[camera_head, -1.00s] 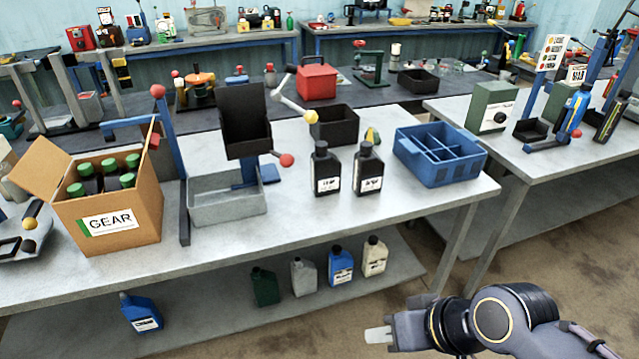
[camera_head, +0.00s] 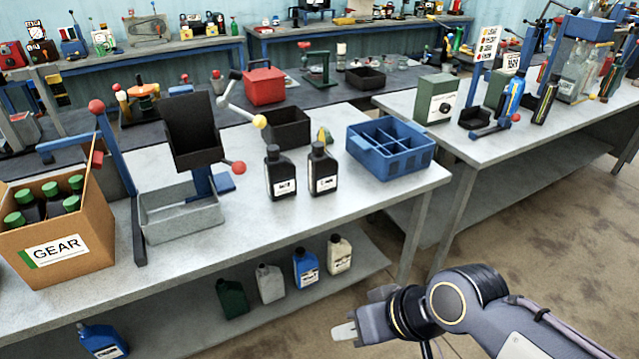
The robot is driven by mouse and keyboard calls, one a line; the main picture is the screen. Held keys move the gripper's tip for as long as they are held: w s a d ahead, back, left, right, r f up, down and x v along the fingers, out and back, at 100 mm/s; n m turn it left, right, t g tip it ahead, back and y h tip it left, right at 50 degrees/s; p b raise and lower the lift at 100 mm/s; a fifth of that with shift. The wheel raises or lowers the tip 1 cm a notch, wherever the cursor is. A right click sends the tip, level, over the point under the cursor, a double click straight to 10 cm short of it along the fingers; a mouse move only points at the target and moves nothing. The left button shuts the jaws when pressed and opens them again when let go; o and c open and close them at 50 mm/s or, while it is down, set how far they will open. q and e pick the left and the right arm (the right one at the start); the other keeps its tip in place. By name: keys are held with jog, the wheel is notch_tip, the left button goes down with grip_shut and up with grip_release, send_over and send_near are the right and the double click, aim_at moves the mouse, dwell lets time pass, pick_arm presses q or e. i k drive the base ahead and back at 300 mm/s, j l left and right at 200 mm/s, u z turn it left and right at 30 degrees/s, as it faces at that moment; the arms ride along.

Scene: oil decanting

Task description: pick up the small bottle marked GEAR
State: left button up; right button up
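Two small dark bottles with black caps and white labels stand upright side by side on the near table, a left one (camera_head: 281,174) and a right one (camera_head: 322,170). Their label print is too small to read. A cardboard box (camera_head: 85,255) marked GEAR stands at the left, with several green-capped dark bottles (camera_head: 30,208) inside. My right gripper (camera_head: 345,331) is low at the bottom, in front of the near table and well apart from the bottles. Its light fingertips overlap, so their gap cannot be seen. My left gripper is not in view.
A blue divided crate (camera_head: 391,150) stands right of the two bottles, and a black bin (camera_head: 288,128) behind them. A grey tray (camera_head: 180,212) under a tilted black hopper (camera_head: 190,130) stands to their left. Bare tabletop lies before the bottles. Several jugs stand on the lower shelf.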

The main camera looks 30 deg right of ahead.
aim_at(280, 172)
jog(key=l+u, duration=0.2)
jog(key=u, duration=0.25)
jog(key=i+l+u, duration=0.1)
jog(key=l+u, duration=0.15)
jog(key=u, duration=0.15)
jog(key=l+u, duration=0.25)
jog(key=u, duration=0.2)
jog(key=l+u, duration=0.1)
jog(key=l, duration=0.35)
jog(key=k+l+u, duration=0.1)
jog(key=l, duration=0.35)
jog(key=k+l, duration=0.1)
jog(key=l, duration=0.35)
jog(key=k+l+u, duration=0.15)
jog(key=l, duration=0.3)
